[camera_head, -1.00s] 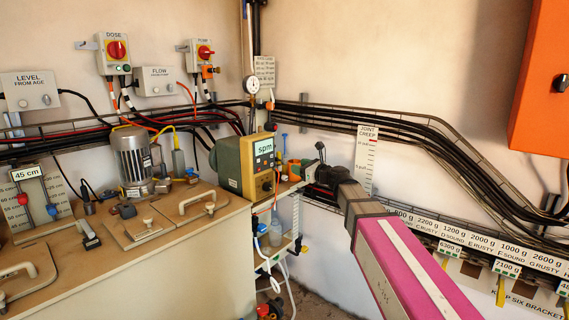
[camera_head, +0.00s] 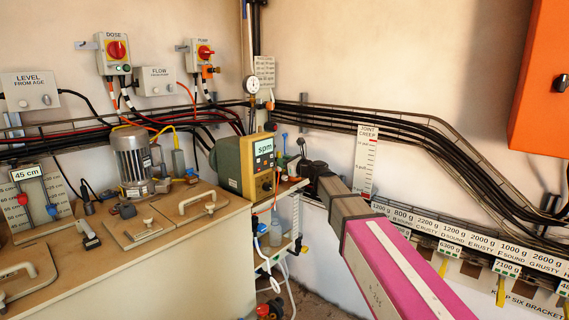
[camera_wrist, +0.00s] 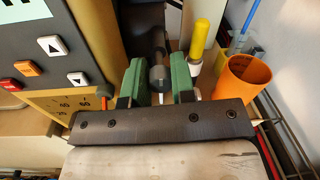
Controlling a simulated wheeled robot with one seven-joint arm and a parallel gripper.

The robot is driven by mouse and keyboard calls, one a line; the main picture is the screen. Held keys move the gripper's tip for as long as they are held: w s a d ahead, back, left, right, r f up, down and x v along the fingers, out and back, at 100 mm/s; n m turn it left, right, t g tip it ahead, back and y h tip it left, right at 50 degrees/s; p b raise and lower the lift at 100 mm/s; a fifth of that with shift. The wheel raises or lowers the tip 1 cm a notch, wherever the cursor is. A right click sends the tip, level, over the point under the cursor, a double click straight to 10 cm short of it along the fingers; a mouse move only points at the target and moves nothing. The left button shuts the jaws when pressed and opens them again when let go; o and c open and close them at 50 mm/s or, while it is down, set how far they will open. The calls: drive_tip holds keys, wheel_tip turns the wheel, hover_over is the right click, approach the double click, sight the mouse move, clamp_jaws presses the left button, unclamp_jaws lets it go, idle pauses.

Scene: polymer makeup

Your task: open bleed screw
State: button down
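The dosing pump (camera_head: 233,165) is a yellow box with a dark face and an "spm" display, standing at the corner of the bench. My gripper (camera_head: 301,166) is just right of the pump in the head view, at the end of my pink and grey arm. In the wrist view its two green fingers (camera_wrist: 160,82) stand apart. A dark grey round knob (camera_wrist: 158,77), perhaps the bleed screw, shows between them. I cannot tell whether the fingers touch it. In the head view the knob cannot be made out.
In the wrist view, a yellow-capped piece (camera_wrist: 200,38) and an orange cup (camera_wrist: 243,80) stand close to the right of the fingers. The pump's keypad (camera_wrist: 58,48) is close on the left. A pressure gauge (camera_head: 252,85) rises behind the pump, and cables run along the wall.

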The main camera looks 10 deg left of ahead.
drive_tip(key=shift+n, duration=0.3)
drive_tip(key=n, duration=0.3)
drive_tip(key=shift+n, duration=0.4)
drive_tip(key=n, duration=0.3)
drive_tip(key=shift+n+y, duration=0.3)
drive_tip(key=n, duration=0.3)
drive_tip(key=shift+n, duration=0.4)
drive_tip(key=n, duration=0.4)
drive_tip(key=shift+n+y, duration=0.3)
drive_tip(key=shift+n, duration=0.1)
drive_tip(key=n, duration=0.4)
drive_tip(key=shift+g, duration=0.3)
drive_tip(key=n, duration=0.3)
drive_tip(key=shift+n, duration=0.4)
drive_tip(key=n+g, duration=0.1)
drive_tip(key=n, duration=0.5)
drive_tip(key=shift+f+n, duration=0.1)
drive_tip(key=shift+n, duration=0.2)
